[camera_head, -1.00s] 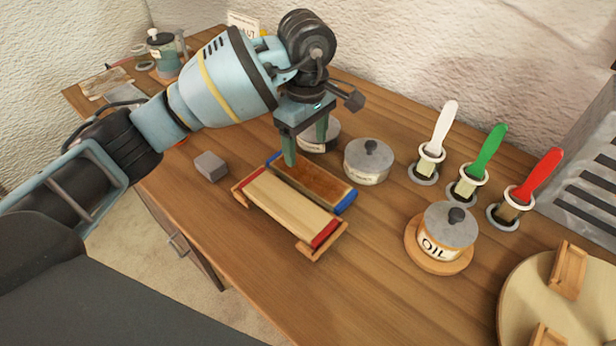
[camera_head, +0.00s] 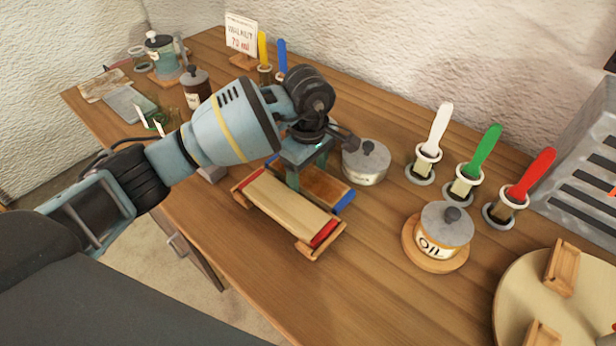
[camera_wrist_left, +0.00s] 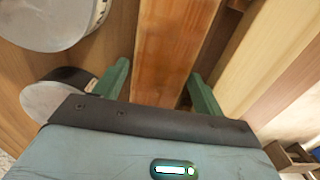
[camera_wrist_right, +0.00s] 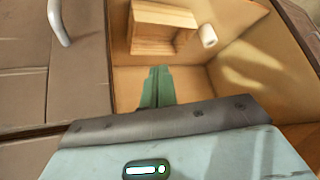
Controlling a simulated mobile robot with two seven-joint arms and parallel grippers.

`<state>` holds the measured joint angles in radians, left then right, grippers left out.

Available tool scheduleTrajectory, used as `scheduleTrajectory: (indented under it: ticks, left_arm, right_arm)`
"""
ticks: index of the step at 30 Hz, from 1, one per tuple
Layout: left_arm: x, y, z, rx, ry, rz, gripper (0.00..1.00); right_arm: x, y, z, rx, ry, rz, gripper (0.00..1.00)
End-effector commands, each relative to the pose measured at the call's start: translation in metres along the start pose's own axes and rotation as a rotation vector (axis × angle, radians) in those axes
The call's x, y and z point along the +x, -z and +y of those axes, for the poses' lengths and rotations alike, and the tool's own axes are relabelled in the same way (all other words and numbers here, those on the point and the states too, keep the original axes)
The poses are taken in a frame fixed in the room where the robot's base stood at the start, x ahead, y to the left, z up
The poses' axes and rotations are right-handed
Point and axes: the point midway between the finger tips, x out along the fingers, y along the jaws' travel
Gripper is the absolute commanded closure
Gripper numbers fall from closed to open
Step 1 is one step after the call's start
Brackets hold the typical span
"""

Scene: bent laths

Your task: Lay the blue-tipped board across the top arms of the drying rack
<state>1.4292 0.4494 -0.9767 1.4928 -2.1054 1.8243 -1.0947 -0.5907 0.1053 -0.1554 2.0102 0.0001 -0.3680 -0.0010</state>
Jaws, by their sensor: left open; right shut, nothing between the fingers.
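The blue-tipped board (camera_head: 325,187) is brown with blue ends. It lies on the near side of the wooden table, beside a pale red-tipped board (camera_head: 288,206) on low wooden supports (camera_head: 306,252). My left gripper (camera_head: 308,172) is open over the blue-tipped board. In the left wrist view its fingers (camera_wrist_left: 160,88) are on either side of the brown board (camera_wrist_left: 172,50), with gaps visible; the blue ends are out of that view. My right gripper (camera_wrist_right: 157,86) is shut and empty, away from the table top. I cannot make out a rack with top arms for certain.
A lidded grey pot (camera_head: 366,165) stands close behind the board. An oil jar (camera_head: 443,232), brushes in holders (camera_head: 471,175) and a round board with wooden brackets (camera_head: 515,290) are to the right. The right wrist view shows an open wooden compartment (camera_wrist_right: 250,85).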

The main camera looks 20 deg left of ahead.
Motion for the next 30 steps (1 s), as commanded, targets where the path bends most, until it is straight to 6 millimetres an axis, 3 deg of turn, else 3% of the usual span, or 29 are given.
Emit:
scheduleTrajectory:
  ticks: [6, 15, 23, 30]
  left_arm:
    - [0.0, 0.0, 0.0, 0.0, -0.001, 0.0, 0.33]
    - [-0.001, 0.0, 0.0, 0.001, -0.001, 0.0, 0.71]
    - [-0.006, 0.0, 0.001, 0.001, -0.002, 0.0, 0.71]
    - [-0.044, 0.0, 0.001, 0.0, -0.005, 0.001, 0.71]
  right_arm:
    - [-0.001, -0.002, 0.0, 0.0, 0.0, -0.004, 1.0]
    - [-0.001, -0.003, 0.0, -0.001, 0.0, -0.006, 1.0]
    - [-0.001, -0.003, 0.0, -0.001, 0.0, -0.007, 1.0]
    - [0.0, -0.005, 0.0, -0.001, 0.0, -0.01, 1.0]
